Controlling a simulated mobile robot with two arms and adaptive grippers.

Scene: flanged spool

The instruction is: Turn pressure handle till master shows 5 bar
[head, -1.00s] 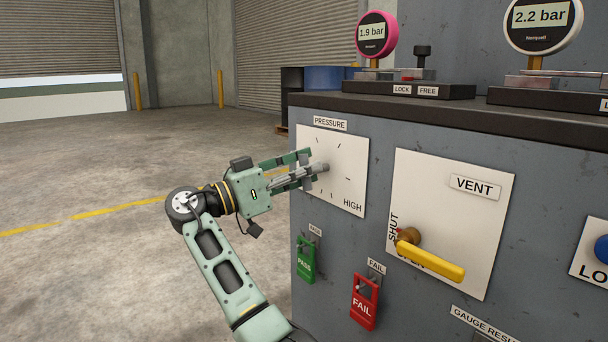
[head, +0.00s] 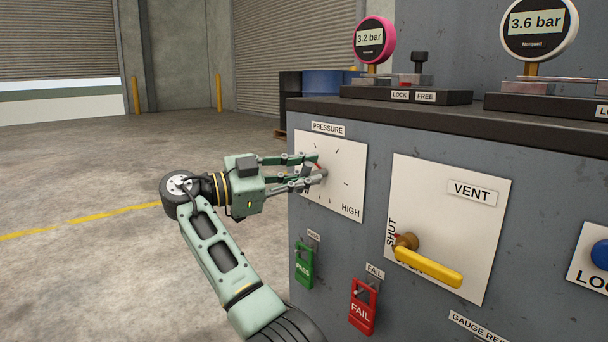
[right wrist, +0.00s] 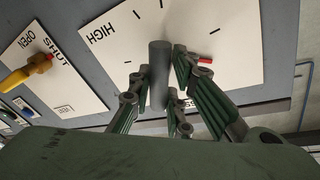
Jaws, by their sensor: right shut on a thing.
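The pressure handle (head: 321,177) is a grey bar on a white dial plate (head: 346,152) marked PRESSURE and HIGH. My right gripper (head: 317,174) is shut on it, reaching in from the left. In the right wrist view the grey handle (right wrist: 159,68) stands between the fingers, and a red pointer (right wrist: 197,58) shows beside them. The white-rimmed gauge (head: 539,23) reads 3.6 bar. The pink gauge (head: 374,39) reads 3.2 bar. I see no label telling which is the master. My left gripper is not in view.
A yellow vent lever (head: 430,267) sticks out right of the dial. Its red mark is by SHUT. A green PASS tag (head: 304,267) and a red FAIL tag (head: 362,310) hang below. The floor left of the cabinet is clear.

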